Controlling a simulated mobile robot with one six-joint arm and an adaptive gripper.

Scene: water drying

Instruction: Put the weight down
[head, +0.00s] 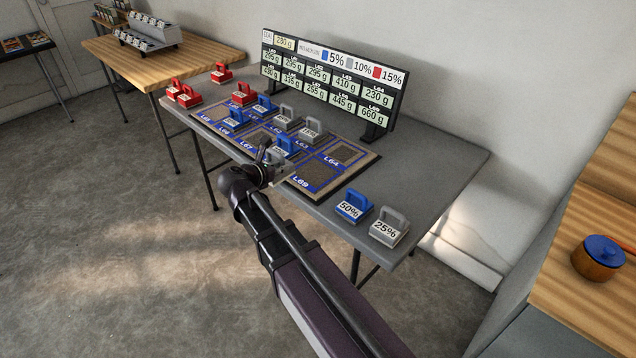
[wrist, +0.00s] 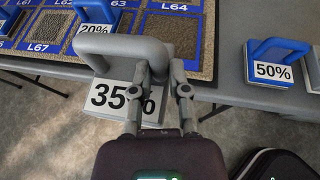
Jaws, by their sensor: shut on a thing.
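My gripper (head: 268,168) is shut on the handle of a grey weight, labelled 35% in the wrist view (wrist: 113,97). My fingers (wrist: 162,75) grip the right end of its handle. The weight is at the front edge of the brown pad board (head: 368,165), left of the L69 pad (head: 320,174). In the head view my gripper partly hides it. I cannot tell whether its base touches anything. A blue 20% weight (head: 283,147) stands just behind it, also in the wrist view (wrist: 96,12). Pads L69 and L64 (head: 343,152) are bare.
A blue 50% weight (head: 354,206) and a grey 25% weight (head: 389,228) stand on the right of the grey table (head: 440,165). A readout board (head: 330,80) stands behind. Red weights (head: 183,93) sit far left.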

